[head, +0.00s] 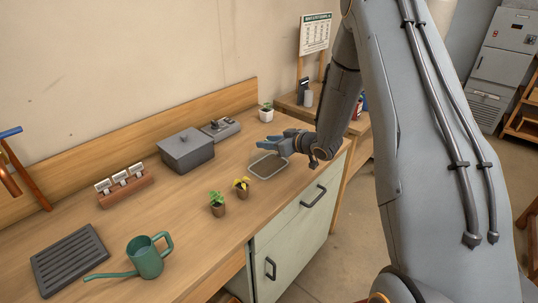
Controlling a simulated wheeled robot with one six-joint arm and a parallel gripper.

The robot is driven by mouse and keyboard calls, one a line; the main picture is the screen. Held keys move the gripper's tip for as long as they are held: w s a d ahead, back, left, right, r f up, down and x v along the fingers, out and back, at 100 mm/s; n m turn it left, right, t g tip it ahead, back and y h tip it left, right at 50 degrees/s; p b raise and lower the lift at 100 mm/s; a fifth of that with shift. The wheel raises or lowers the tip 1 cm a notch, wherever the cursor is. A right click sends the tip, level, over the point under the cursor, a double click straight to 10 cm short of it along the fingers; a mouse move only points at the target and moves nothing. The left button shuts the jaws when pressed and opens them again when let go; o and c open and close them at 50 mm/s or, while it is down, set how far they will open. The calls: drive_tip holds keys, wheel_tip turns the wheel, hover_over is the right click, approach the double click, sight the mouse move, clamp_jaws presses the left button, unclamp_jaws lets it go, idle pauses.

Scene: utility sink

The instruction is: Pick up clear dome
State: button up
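A pale rounded rectangular outline (268,165) lies on the wooden counter near its front edge. It may be the rim of the clear dome or a shallow tray; the clear walls cannot be made out at this size. My gripper (262,144), with blue fingers, reaches in from the right, low over the counter and just behind the outline. The fingers are small in view, and I cannot tell whether they are spread or hold anything.
Two potted seedlings (217,204) (241,188) stand just left of the outline. A grey lidded box (186,151), a grey device (220,128) and a white-potted plant (266,113) stand behind. A green watering can (146,257) and a black slatted tray (70,262) sit at the front left.

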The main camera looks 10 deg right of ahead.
clamp_jaws()
idle(0.3)
